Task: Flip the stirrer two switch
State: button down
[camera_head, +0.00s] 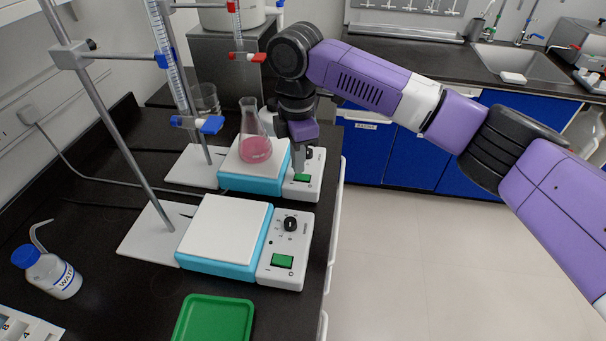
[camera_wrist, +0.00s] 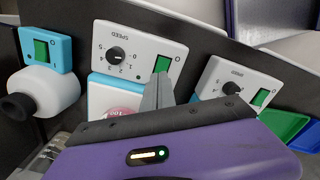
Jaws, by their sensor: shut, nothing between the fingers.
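Two white-and-blue stirrers stand on the black bench. The far stirrer (camera_head: 265,184) carries a conical flask (camera_head: 255,145) of pink liquid. The near stirrer (camera_head: 226,230) has an empty white top. Each has a dial and a green switch on its right-hand panel; no number shows on either. My gripper (camera_head: 299,170) is shut and empty, pointing down at the far stirrer's green switch (camera_head: 303,178). In the wrist view, my fingertips (camera_wrist: 160,80) are right at that switch (camera_wrist: 161,64), partly covering it; I cannot tell whether they touch. The near stirrer's switch (camera_head: 282,261) is clear of my gripper.
A clamp stand (camera_head: 152,225) and a burette (camera_head: 171,52) rise left of the stirrers. A green tray (camera_head: 215,318) lies in front, and a wash bottle (camera_head: 52,275) at the left. Another device with a green switch (camera_wrist: 41,50) shows in the wrist view. Open floor lies right of the bench.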

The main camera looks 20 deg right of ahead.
jog(key=shift+f, duration=0.95)
dwell(0.7)
jog(key=shift+r+p, duration=3.15)
jog(key=shift+r, duration=0.4)
jog(key=shift+r, duration=0.1)
